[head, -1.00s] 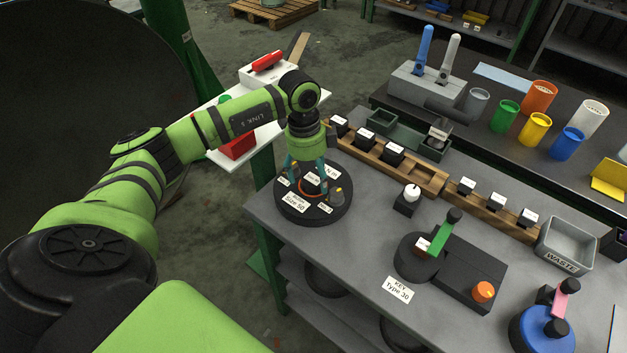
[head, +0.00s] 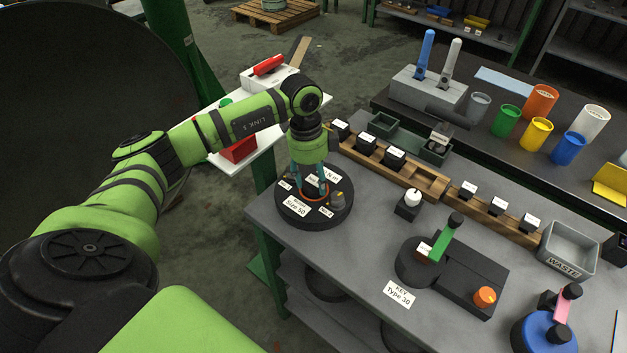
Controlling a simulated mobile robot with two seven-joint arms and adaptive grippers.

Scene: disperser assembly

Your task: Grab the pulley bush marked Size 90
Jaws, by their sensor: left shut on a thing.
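A round black stand (head: 318,222) sits at the left end of the grey table. White labels lie on it; the front one (head: 296,207) seems to read Size 90, though the print is small. My left gripper (head: 310,190) points straight down over the middle of the stand. Its teal fingers are shut on a pulley bush, which they and the gripper body mostly hide; I cannot read its marking or tell whether it is clear of the stand. My right gripper is not in view.
A wooden rack (head: 430,183) with labelled black blocks runs behind the stand. The table's left edge is close to the stand.

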